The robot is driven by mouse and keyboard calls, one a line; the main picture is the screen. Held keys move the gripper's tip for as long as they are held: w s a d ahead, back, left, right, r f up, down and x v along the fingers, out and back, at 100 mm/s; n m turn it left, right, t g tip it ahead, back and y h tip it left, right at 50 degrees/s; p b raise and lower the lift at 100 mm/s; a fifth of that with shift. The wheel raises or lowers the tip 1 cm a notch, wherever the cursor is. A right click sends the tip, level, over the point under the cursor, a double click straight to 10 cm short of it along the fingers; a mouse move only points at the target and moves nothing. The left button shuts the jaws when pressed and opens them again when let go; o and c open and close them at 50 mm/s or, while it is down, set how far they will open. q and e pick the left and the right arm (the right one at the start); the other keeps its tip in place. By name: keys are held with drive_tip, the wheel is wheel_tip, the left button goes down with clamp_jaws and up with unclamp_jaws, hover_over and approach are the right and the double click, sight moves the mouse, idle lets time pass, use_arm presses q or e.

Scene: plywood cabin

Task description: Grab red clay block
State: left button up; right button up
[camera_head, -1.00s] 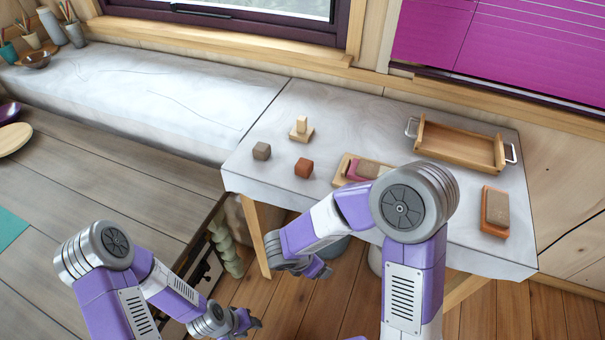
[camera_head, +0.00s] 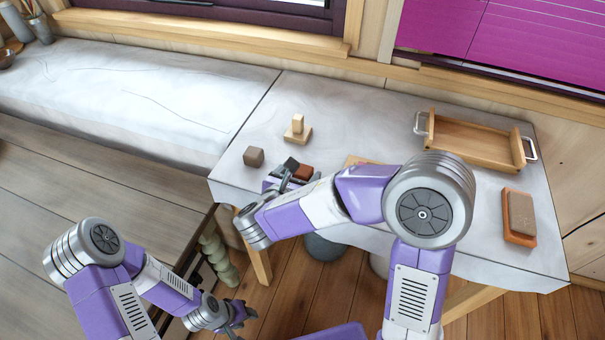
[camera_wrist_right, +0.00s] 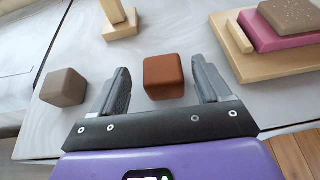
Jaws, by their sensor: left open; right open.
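The red clay block (camera_wrist_right: 163,77) is a small reddish-brown cube on the grey-white table. In the right wrist view it sits between the two open fingers of my right gripper (camera_wrist_right: 160,88), with gaps on both sides. In the head view the block (camera_head: 304,172) is partly hidden by the right gripper (camera_head: 291,170), which is at the table's front edge. My left gripper (camera_head: 240,318) is open and empty, low over the floor in front of the table.
A grey-brown cube (camera_head: 254,157) lies left of the red block. A wooden stand with a post (camera_head: 298,132) is behind. A board with a pink block (camera_wrist_right: 268,33) lies to the right. A wooden tray (camera_head: 470,142) and a sanding-type block (camera_head: 519,215) are farther right.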

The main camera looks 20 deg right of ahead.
sight(306, 171)
drive_tip(key=x, duration=0.3)
drive_tip(key=shift+w+d+f+b, duration=0.1)
drive_tip(key=shift+w+d+b, duration=0.15)
drive_tip(key=shift+d+b, duration=0.15)
drive_tip(key=c, duration=1.1)
